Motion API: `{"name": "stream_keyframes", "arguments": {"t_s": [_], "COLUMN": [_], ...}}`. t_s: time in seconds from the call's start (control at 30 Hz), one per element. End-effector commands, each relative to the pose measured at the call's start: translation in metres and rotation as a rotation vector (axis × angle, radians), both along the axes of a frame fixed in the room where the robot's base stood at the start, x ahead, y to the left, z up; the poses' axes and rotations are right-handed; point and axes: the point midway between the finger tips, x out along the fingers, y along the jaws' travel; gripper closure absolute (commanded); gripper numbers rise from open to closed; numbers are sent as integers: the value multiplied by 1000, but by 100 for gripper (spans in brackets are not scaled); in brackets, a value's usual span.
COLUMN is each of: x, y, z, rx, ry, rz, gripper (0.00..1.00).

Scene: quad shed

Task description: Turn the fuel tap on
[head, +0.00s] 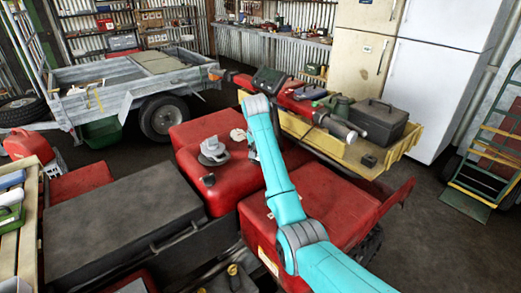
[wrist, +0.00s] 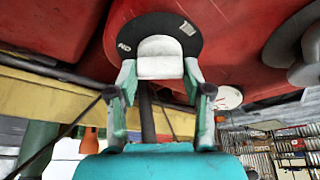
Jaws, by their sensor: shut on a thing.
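The fuel tap shows in the wrist view as a pale grey lever (wrist: 160,57) on a round black plate (wrist: 133,30) set in a red body panel. White letters reading "ON" are at the plate's left edge, and a small white mark is at its upper right. The lever lies in the lower middle of the plate. My gripper (wrist: 160,74) is shut on the lever, with one finger at each side. In the head view my teal arm reaches over the red quad (head: 325,205), and the tap and fingertips cannot be made out.
A yellow tray (head: 345,152) with a dark toolbox (head: 378,121) lies beyond the arm. A dark grey box (head: 120,235) is at the left. A metal trailer (head: 120,85) stands behind, two fridges (head: 435,85) at the back right. Some floor is clear at the right.

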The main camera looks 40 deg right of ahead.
Motion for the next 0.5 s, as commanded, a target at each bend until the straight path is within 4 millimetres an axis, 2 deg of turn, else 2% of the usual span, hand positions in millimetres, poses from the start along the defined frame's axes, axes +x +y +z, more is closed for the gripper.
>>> {"name": "stream_keyframes", "arguments": {"t_s": [0.2, 0.5], "x": [0, 1], "y": [1, 1], "z": [-1, -1], "rx": [1, 0], "ry": [3, 2], "rz": [-133, -224], "gripper": [85, 85]}}
